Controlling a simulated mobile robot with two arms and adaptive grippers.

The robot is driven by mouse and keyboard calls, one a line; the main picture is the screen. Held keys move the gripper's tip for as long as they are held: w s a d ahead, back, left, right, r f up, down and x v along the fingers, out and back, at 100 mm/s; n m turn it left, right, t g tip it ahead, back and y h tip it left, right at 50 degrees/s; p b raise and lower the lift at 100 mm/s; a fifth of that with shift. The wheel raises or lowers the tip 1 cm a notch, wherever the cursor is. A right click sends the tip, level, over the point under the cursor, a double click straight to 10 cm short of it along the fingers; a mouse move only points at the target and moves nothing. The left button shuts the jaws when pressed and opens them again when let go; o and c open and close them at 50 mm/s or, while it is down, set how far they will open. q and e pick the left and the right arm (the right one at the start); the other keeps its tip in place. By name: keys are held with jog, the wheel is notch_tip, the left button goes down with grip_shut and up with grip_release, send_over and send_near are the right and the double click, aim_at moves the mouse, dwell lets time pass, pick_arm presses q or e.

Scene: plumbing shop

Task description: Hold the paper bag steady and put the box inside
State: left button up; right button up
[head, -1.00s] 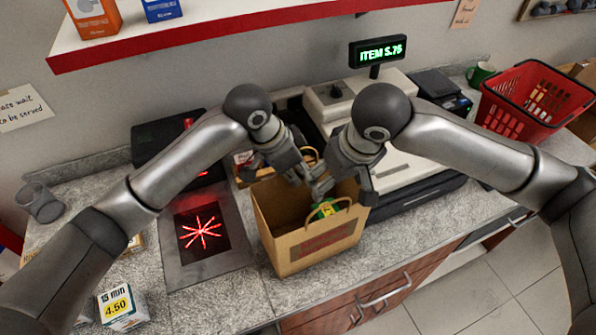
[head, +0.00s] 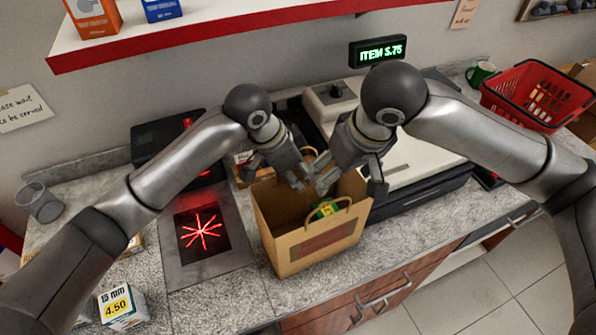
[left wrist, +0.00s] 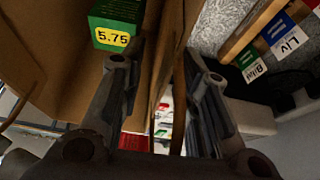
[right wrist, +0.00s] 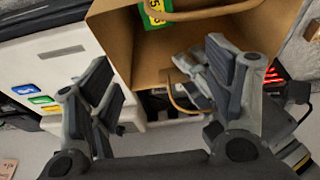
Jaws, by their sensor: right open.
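The open brown paper bag (head: 318,250) stands upright on the counter. The green box with a yellow 5.75 label (head: 325,210) is inside the bag, partly hidden by the front handle. It also shows in the left wrist view (left wrist: 117,22) and at the top of the right wrist view (right wrist: 158,8). My left gripper (head: 297,184) is at the bag's back rim, its fingers on either side of the wall (left wrist: 172,60) and partly closed on it; the contact itself is unclear. My right gripper (head: 345,180) is open and empty above the bag's mouth, apart from the box.
A scanner plate (head: 202,235) with red light lies left of the bag. The cash register (head: 410,170) is behind and right. A red basket (head: 530,100) stands far right, a 4.50 box (head: 122,307) at front left. A red-edged shelf (head: 230,38) hangs above.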

pick_arm(q)
jog(key=shift+r, duration=0.1)
jog(key=v, duration=1.1)
jog(key=shift+a+r, duration=0.15)
jog(key=shift+r, duration=0.2)
